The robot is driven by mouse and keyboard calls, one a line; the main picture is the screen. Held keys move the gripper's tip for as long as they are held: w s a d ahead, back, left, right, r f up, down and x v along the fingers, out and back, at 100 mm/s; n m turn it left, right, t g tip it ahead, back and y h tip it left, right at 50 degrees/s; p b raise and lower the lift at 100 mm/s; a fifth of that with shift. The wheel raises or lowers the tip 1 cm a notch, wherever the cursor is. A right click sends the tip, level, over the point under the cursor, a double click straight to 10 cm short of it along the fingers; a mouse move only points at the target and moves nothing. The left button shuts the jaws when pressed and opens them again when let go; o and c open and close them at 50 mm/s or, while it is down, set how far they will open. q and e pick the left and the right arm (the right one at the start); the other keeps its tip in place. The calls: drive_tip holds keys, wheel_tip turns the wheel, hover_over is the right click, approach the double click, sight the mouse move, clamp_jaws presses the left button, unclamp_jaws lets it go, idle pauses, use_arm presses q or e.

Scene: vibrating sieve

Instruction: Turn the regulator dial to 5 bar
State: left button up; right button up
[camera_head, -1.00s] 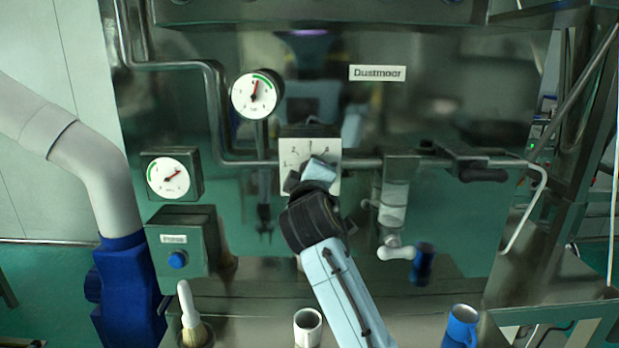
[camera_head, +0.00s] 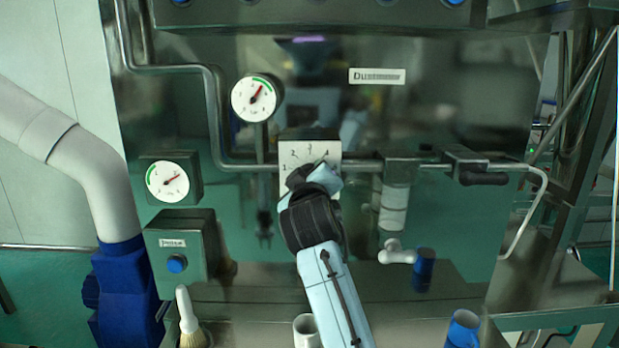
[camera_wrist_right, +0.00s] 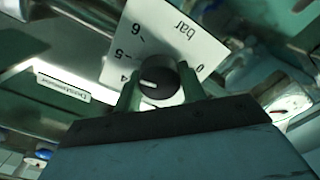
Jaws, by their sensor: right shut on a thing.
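The regulator dial is a dark round knob (camera_wrist_right: 161,77) with a white mark, in front of a pale scale plate (camera_head: 300,152) marked in bar. In the right wrist view, the plate (camera_wrist_right: 185,25) shows 4, 5, 6 and 0. The knob's mark lies on the side of the 4; its exact reading is hard to tell. My right gripper (camera_wrist_right: 160,86) is shut on the knob, one finger on each side. In the head view my right gripper (camera_head: 314,178) covers the knob and the plate's lower part. My left gripper is not in view.
A round gauge (camera_head: 256,98) above the plate has its red needle pointing up and right. A second gauge (camera_head: 168,182) sits at left above a box with a blue button (camera_head: 177,264). A pipe valve (camera_head: 397,253), brush (camera_head: 188,318) and blue cup (camera_head: 462,328) stand nearby.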

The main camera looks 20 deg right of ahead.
drive_tip(key=o, duration=1)
drive_tip(key=b+v, duration=0.3)
drive_tip(key=v, duration=1)
drive_tip(key=shift+s+a, duration=0.1)
drive_tip(key=shift+s, duration=0.15)
